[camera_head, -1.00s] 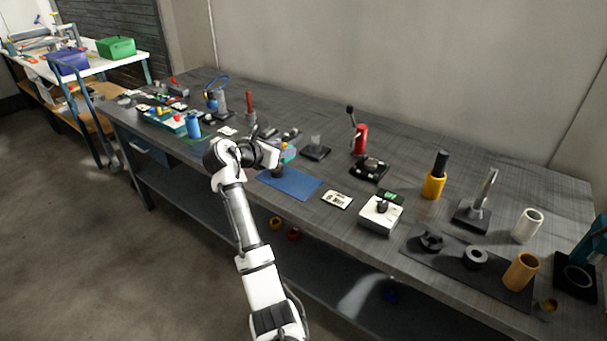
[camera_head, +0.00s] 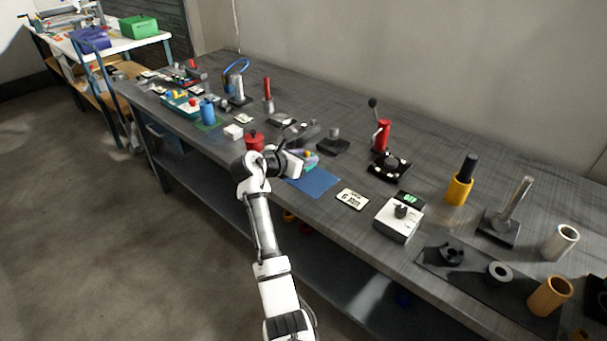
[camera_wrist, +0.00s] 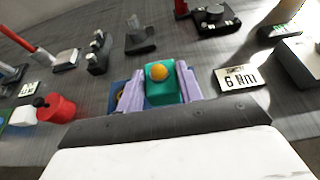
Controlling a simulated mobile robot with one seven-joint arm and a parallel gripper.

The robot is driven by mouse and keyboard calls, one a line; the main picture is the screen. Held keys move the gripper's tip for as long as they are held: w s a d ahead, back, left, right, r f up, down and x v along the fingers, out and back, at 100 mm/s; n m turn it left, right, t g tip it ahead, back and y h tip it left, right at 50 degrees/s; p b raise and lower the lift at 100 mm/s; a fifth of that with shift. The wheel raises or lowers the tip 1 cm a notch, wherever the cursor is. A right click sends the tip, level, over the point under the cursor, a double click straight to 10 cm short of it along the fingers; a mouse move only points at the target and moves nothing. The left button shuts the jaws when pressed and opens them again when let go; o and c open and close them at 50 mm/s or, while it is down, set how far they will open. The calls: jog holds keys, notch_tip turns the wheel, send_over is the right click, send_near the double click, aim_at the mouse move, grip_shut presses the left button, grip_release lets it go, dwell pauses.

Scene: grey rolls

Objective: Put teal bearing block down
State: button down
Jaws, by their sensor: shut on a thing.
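The teal bearing block (camera_wrist: 160,92), with an orange ball-like top, sits between the purple fingers of my gripper (camera_wrist: 160,98) in the wrist view. My gripper is shut on it. In the head view my gripper (camera_head: 300,160) is at the far-left end of the blue mat (camera_head: 316,181), low over the bench, and the block is mostly hidden there. A bit of the mat shows left of the fingers in the wrist view. I cannot tell whether the block touches the mat.
A red pot (camera_head: 254,141) stands left of my gripper. A "6 Nm" card (camera_head: 352,199) and a white device (camera_head: 399,219) lie to the right. Behind are a dark stand (camera_head: 333,144) and a red lever press (camera_head: 381,136). The mat's right part is clear.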

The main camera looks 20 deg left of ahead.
aim_at(303, 187)
jog(key=shift+f+p, duration=0.4)
jog(key=shift+f, duration=3.1)
jog(key=shift+f, duration=0.1)
jog(key=c, duration=0.9)
grip_release()
jog(key=shift+f, duration=0.1)
